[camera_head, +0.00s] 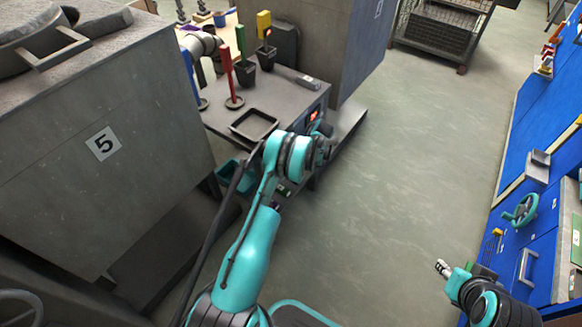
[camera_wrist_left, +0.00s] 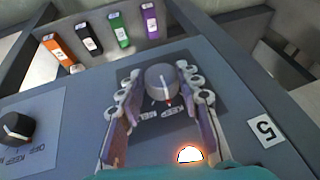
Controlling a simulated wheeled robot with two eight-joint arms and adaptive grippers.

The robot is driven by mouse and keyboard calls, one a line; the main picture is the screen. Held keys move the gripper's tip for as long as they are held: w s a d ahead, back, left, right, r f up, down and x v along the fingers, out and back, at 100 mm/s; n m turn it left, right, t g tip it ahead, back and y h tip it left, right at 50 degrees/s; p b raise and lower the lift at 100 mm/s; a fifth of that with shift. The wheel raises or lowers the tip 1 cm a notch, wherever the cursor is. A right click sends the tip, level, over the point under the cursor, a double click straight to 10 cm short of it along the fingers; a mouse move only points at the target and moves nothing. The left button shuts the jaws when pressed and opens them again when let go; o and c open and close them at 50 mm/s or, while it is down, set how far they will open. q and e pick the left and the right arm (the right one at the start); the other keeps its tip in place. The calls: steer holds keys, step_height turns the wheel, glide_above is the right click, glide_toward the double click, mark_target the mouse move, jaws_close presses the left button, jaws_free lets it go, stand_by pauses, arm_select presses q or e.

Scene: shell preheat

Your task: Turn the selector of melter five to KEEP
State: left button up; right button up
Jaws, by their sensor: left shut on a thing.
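In the left wrist view, the selector knob (camera_wrist_left: 161,82) is a round grey dial with a red pointer mark on a dark plate. The mark points down in the picture, toward upside-down lettering that seems to read KEEP and MELT; I cannot tell exactly which word it meets. A white label 5 (camera_wrist_left: 266,130) is on the panel beside it. My left gripper (camera_wrist_left: 160,88) is shut on the knob, one finger on each side. In the head view, my left gripper (camera_head: 320,145) is at the bench front, and my arm hides the knob. My right gripper (camera_head: 443,268) is empty; its jaw gap is unclear.
A lit lamp (camera_wrist_left: 189,154) glows near the knob. Another black knob (camera_wrist_left: 15,128) sits on the left plate. The bench (camera_head: 285,95) carries a black tray (camera_head: 254,124) and coloured upright pieces. A blue cabinet (camera_head: 540,140) stands right; floor between is clear.

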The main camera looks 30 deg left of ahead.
arm_select(q)
steer(key=o, duration=1.2)
steer(key=shift+c, duration=0.2)
steer(key=v, duration=1.2)
